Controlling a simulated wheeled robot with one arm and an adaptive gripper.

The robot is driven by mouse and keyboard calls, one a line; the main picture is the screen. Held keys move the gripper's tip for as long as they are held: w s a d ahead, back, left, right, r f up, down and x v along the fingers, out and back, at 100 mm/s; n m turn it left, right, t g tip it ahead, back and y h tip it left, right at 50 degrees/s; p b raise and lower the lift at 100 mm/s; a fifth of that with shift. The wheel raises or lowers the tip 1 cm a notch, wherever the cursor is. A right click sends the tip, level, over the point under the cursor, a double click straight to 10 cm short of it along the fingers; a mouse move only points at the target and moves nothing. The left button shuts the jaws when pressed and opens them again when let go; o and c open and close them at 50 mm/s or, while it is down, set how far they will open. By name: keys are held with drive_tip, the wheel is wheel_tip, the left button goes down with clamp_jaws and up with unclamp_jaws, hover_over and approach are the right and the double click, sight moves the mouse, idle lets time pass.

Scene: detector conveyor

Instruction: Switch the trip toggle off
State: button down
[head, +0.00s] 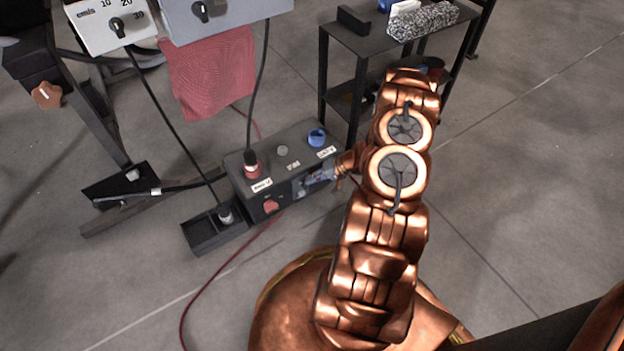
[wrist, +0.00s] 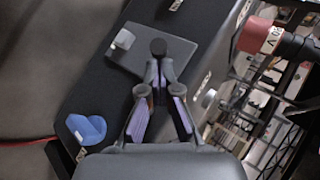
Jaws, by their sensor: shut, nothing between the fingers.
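The dark control box (head: 236,165) stands on the floor in the head view, left of my arm. In the head view my gripper (head: 313,180) is at the box's near right side. The toggle's position is unclear.
A red knob (head: 271,206) is on the front. A black tray (head: 204,234) stands at the left, a dark shelf (head: 345,43) behind. A red cable (head: 226,264) crosses the floor.

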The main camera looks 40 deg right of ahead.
drive_tip(key=shift+s+f+n+t+b, duration=0.2)
drive_tip(key=shift+f+n+t+b, duration=0.1)
drive_tip(key=shift+t+b, duration=0.3)
idle(1.0)
drive_tip(key=shift+s+a+f+b, duration=0.15)
drive_tip(key=shift+s+f+b, duration=0.15)
drive_tip(key=shift+f+b, duration=0.15)
idle(0.6)
drive_tip(key=shift+s+f+b, duration=0.35)
drive_tip(key=shift+f+b, duration=0.5)
drive_tip(key=shift+b, duration=0.05)
drive_tip(key=shift+r, duration=0.15)
drive_tip(key=shift+r+p, duration=0.4)
drive_tip(key=shift+r, duration=0.3)
